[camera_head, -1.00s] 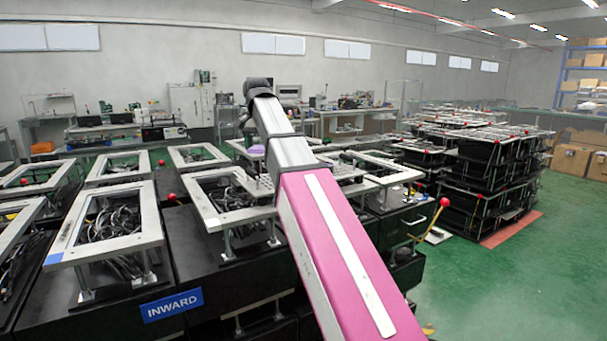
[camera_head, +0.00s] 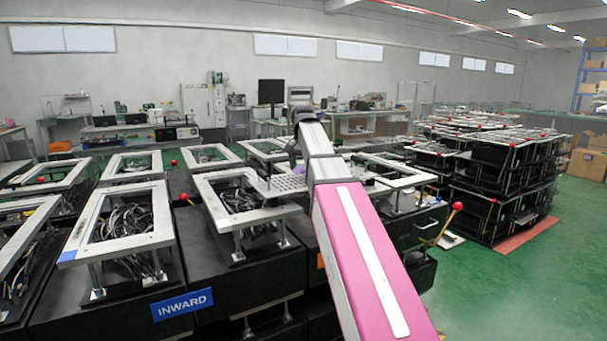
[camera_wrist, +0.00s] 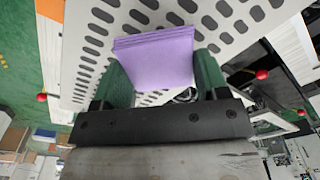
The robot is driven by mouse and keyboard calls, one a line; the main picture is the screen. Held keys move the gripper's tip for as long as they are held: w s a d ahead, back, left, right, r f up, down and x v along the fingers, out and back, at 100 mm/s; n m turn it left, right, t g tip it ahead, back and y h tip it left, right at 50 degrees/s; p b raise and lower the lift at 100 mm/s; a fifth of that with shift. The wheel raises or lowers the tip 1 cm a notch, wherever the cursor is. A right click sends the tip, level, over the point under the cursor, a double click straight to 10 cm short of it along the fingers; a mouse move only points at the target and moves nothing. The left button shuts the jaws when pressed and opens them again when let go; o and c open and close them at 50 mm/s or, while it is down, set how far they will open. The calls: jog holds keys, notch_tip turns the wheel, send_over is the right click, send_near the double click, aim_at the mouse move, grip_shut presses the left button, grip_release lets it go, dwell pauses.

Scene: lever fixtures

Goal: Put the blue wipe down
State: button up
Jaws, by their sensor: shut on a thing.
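A folded wipe (camera_wrist: 155,58) shows in the wrist view. A light grey plate with oval slots (camera_wrist: 90,50) lies beyond the wipe. I cannot tell whether the wipe touches the plate. In the head view my arm reaches over the fixtures to a perforated plate (camera_head: 283,184), and my gripper's fingers cannot be made out there.
Black fixtures with raised grey frames (camera_head: 122,243) crowd the left and centre. Levers with red knobs (camera_head: 457,206) stick up among them. A blue INWARD sign (camera_head: 182,304) is on a front face. Stacked fixtures (camera_head: 500,190) stand at right, with open green floor (camera_head: 540,270) around them.

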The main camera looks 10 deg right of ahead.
aim_at(304, 180)
jog(key=shift+f, duration=1.45)
jog(key=shift+f, duration=0.2)
jog(key=shift+s+f, duration=0.1)
jog(key=shift+f, duration=0.05)
jog(key=o, duration=1)
jog(key=shift+a+f, duration=0.1)
jog(key=shift+c, duration=0.2)
jog(key=shift+s+f, duration=0.1)
jog(key=shift+s, duration=0.05)
jog(key=shift+s+f, duration=0.1)
jog(key=shift+s, duration=0.1)
jog(key=shift+d, duration=0.2)
jog(key=shift+c, duration=0.2)
jog(key=shift+o, duration=0.2)
jog(key=r, duration=1.2)
jog(key=shift+w+a+r, duration=0.15)
jog(key=shift+w+a, duration=0.05)
jog(key=shift+s+r, duration=0.1)
jog(key=shift+r, duration=0.45)
